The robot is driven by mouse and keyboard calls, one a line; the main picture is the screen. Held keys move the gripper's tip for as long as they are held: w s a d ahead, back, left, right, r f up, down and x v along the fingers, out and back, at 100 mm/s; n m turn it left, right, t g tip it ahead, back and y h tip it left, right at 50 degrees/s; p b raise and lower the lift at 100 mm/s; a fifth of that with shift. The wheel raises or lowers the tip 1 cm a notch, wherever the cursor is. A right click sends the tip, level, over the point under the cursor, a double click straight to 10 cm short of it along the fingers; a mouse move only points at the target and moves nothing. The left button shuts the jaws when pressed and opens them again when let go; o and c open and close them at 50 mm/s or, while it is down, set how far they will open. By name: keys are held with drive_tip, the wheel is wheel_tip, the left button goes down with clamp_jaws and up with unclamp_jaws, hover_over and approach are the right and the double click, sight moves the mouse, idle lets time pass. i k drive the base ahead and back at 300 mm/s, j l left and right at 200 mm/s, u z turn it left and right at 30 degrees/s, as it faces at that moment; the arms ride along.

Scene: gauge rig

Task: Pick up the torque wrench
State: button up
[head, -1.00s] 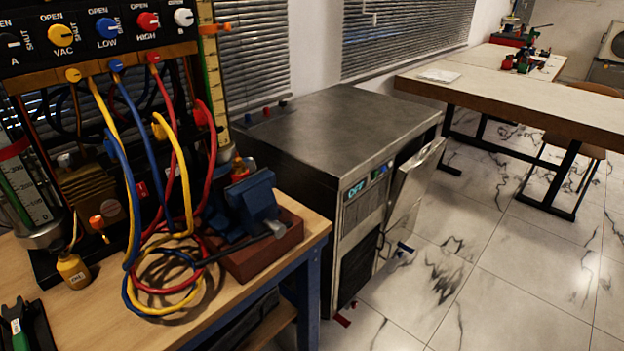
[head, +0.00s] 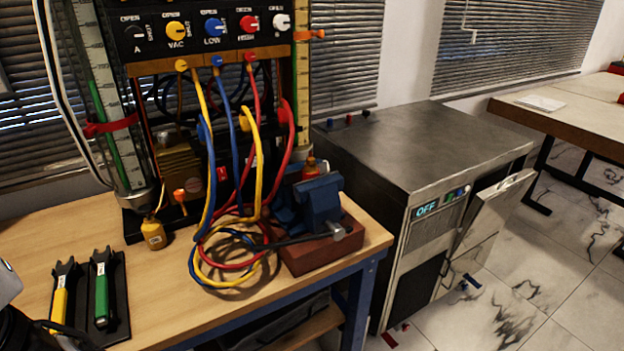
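Two wrench-like tools lie side by side in a black holder (head: 121,318) on the wooden bench at the lower left. One has a yellow handle (head: 59,304), the other a green handle (head: 101,296). Both have dark forked heads pointing away from me and small pale labels. I cannot tell from the view which is the torque wrench. A grey and black part at the lower left corner, close to the yellow tool, may be my arm. My gripper's fingers are not in view.
Bench left of the rig is clear.

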sight(64, 272)
drive_tip(key=u, duration=1.3)
drive_tip(key=k+l+z, duration=0.1)
drive_tip(key=l, duration=0.2)
drive_tip(key=k+l+z, duration=0.15)
drive_tip(key=l, duration=0.2)
